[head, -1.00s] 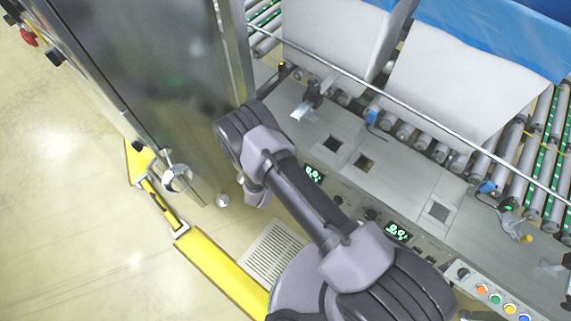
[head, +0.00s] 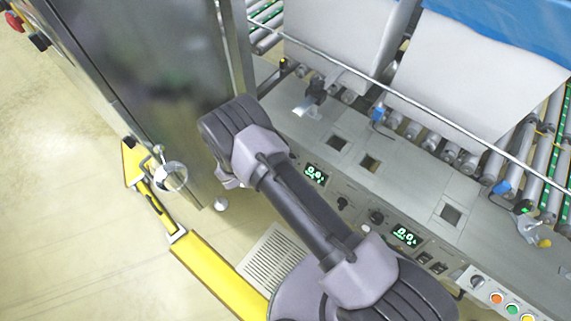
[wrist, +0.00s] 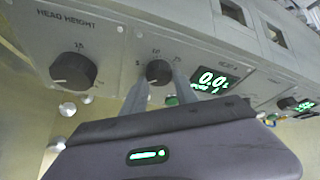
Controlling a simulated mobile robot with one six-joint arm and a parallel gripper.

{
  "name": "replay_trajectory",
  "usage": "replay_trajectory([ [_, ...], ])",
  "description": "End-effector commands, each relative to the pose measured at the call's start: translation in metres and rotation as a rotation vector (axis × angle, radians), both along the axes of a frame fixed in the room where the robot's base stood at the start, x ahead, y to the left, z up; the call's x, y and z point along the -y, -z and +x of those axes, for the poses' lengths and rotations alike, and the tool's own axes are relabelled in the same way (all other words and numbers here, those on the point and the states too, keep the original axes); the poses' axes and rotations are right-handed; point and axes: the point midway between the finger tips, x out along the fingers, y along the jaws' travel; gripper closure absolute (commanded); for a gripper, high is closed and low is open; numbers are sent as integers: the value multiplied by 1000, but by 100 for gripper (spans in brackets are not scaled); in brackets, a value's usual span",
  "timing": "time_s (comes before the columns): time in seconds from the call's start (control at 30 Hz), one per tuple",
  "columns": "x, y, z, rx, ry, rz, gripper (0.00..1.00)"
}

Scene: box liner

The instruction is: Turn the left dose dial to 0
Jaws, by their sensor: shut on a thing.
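The left dose dial (wrist: 158,72) is a dark round knob on the grey panel in the wrist view. My gripper (wrist: 158,82) has its two fingers on either side of the dial and is shut on it. The display (wrist: 213,82) right of the dial has green digits that look like 0.0 on the upper line; the smaller lower line is hard to read. In the head view this display (head: 316,175) is also lit. My arm hides the gripper and the dial there.
A larger HEAD HEIGHT dial (wrist: 73,71) sits left of the held dial. In the head view, two more knobs and a second green display (head: 405,236) are to the right. A yellow rail (head: 212,268) and a steel door (head: 150,80) stand at left.

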Motion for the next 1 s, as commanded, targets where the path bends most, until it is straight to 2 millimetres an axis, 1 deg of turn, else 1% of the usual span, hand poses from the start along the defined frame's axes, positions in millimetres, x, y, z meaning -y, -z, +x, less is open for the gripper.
replay_trajectory([
  [0.03,-1,3,1,-16,-11,-22,100],
  [0.4,-2,1,1,-112,-67,-144,100],
  [1.0,-1,0,1,-132,-80,-171,100],
])
